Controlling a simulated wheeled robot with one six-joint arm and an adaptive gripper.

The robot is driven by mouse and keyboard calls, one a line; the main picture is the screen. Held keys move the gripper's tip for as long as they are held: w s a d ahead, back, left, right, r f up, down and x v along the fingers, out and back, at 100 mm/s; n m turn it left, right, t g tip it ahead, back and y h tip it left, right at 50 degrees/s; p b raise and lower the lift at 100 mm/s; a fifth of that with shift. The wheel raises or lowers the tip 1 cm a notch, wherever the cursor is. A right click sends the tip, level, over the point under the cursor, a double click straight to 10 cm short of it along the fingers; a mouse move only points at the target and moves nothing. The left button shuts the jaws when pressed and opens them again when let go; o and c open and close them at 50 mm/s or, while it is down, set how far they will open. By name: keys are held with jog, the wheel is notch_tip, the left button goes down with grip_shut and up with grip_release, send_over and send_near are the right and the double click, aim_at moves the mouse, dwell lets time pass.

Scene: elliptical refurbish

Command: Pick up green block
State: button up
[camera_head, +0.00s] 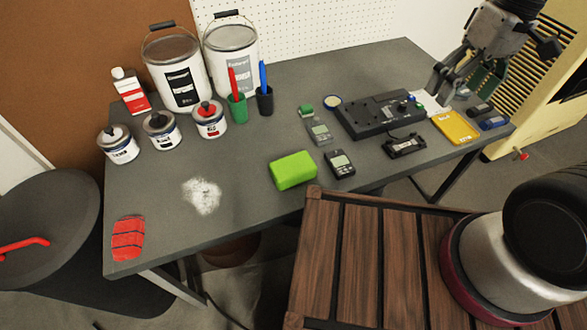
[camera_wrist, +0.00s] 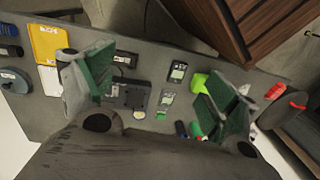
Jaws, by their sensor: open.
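The bright green block (camera_head: 293,170) lies flat near the front edge of the grey table, left of two handheld meters. In the wrist view the green block (camera_wrist: 199,82) shows at the tip of the right-hand finger, which partly hides it. My gripper (camera_head: 462,85) is above the right end of the table, far to the right of the block. In the wrist view my gripper (camera_wrist: 150,88) has its two green-padded fingers wide apart, with nothing held between them.
Meters (camera_head: 340,163) stand right of the block; a black device (camera_head: 375,118) and yellow case (camera_head: 455,127) are farther right. Cups with pens (camera_head: 237,107), cans (camera_head: 161,131) and buckets (camera_head: 180,75) stand behind. A slatted wooden surface (camera_head: 350,255) is in front.

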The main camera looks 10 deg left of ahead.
jog(key=s+a+f+n+g, duration=0.15)
jog(key=a+f+n, duration=0.25)
jog(key=a+f, duration=0.4)
jog(key=s+a+f+n+g, duration=0.1)
jog(key=a+f+n+g, duration=0.1)
jog(key=a+f+n, duration=0.6)
jog(key=n+t+y, duration=0.2)
jog(key=n, duration=0.3)
send_near(294, 165)
jog(key=f, duration=0.1)
jog(key=s+f, duration=0.1)
jog(key=shift+s+a+f+g, duration=0.1)
jog(key=shift+s+f+g, duration=0.15)
jog(key=shift+f, duration=0.1)
jog(key=shift+w+a+f+n, duration=0.1)
jog(key=shift+w+a+n, duration=0.15)
jog(key=shift+n, duration=0.65)
jog(key=shift+w+x, duration=0.2)
jog(key=shift+x, duration=1.7)
jog(key=shift+w+x, duration=0.2)
jog(key=shift+x, duration=1.65)
jog(key=shift+a+f, duration=0.15)
jog(key=shift+f, duration=0.15)
jog(key=c, duration=1.1)
